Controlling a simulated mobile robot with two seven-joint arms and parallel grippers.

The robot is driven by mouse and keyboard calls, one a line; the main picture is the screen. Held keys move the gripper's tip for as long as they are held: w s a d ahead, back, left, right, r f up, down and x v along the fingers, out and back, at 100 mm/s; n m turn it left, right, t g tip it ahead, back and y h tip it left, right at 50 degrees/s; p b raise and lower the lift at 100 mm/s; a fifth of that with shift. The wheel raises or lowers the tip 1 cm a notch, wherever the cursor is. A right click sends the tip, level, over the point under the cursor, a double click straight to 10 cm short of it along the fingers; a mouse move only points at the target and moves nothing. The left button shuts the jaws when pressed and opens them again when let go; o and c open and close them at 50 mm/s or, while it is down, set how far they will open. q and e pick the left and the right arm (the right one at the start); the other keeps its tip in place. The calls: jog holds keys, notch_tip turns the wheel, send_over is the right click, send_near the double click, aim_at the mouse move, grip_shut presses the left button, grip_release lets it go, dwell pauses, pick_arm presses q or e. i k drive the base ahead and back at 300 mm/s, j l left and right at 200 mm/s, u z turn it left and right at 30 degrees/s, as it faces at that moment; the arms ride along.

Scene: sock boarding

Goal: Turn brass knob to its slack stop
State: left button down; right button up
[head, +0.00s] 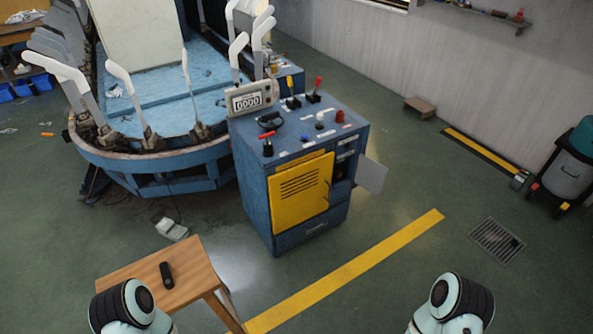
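A blue control cabinet (255,190) stands in the middle of the head view, with several knobs and levers on its top. I cannot make out which control is the brass knob; none looks clearly brass at this size. A counter box (249,99) reads 0000. Parts of both my arms show at the bottom corners, well short of the cabinet; neither gripper is visible.
A wooden stool (190,265) with a dark handheld object (166,275) stands at front left. A grey side door (372,176) hangs open on the cabinet's right. A machine with white sock forms (120,80) is behind left. Floor right of the yellow stripe (350,268) is mostly clear.

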aim_at(339, 173)
jog(key=i+l+u, duration=0.15)
jog(key=i+l, duration=0.5)
jog(key=i+l+u, duration=0.1)
jog(key=i+l, duration=0.7)
jog(key=i+l+u, duration=0.15)
jog(key=i+l, duration=0.5)
jog(key=l, duration=0.15)
